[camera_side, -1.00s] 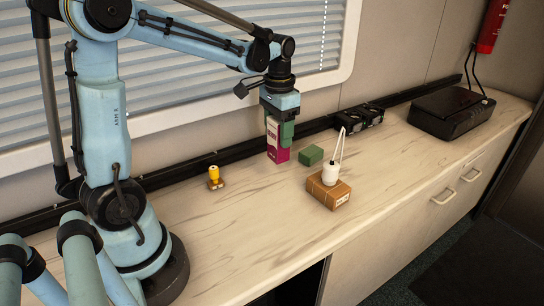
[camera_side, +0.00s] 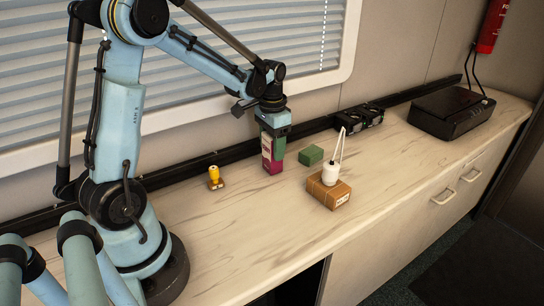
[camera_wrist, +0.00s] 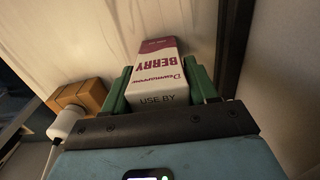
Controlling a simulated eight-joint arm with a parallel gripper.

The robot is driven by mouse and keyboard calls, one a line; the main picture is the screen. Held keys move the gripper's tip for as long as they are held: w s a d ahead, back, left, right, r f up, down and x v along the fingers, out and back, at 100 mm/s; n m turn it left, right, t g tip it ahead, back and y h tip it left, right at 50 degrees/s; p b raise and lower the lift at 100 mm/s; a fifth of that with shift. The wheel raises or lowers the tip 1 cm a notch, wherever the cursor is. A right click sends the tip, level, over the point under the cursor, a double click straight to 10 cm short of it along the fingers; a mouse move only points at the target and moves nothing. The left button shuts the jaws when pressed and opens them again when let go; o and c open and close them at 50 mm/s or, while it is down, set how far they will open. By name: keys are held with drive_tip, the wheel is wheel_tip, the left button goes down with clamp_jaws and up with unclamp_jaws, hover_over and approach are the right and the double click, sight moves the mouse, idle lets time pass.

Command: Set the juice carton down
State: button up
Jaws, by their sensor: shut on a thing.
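The juice carton (camera_side: 271,163) is white and magenta and stands upright between the green fingers of my gripper (camera_side: 273,143) in the side view. Its bottom is at or very near the counter top; I cannot tell whether it touches. In the wrist view the carton (camera_wrist: 158,70) shows "BERRY" and "USE BY" lettering, with a green finger of my gripper (camera_wrist: 160,92) on each side. The gripper is shut on the carton.
A green block (camera_side: 311,155) lies right of the carton. A yellow-topped item (camera_side: 215,177) stands to the left. The counter front (camera_side: 235,235) is clear.

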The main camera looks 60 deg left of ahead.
drive_tip(key=shift+f, duration=0.1)
drive_tip(key=o, duration=1.2)
wheel_tip(320, 180, up, 12)
drive_tip(key=shift+r, duration=0.1)
drive_tip(key=shift+s+d+r, duration=0.1)
drive_tip(key=shift+d, duration=0.25)
drive_tip(key=shift+s+d+f+t, duration=0.65)
drive_tip(key=shift+s+d+t, duration=0.65)
drive_tip(key=shift+d, duration=1.1)
drive_tip(key=shift+s+d+f+t, duration=0.6)
drive_tip(key=shift+s+d+t, duration=0.7)
drive_tip(key=shift+d, duration=1.05)
drive_tip(key=shift+s+d+f+t, duration=0.85)
drive_tip(key=shift+s+d, duration=0.7)
drive_tip(key=shift+d, duration=0.85)
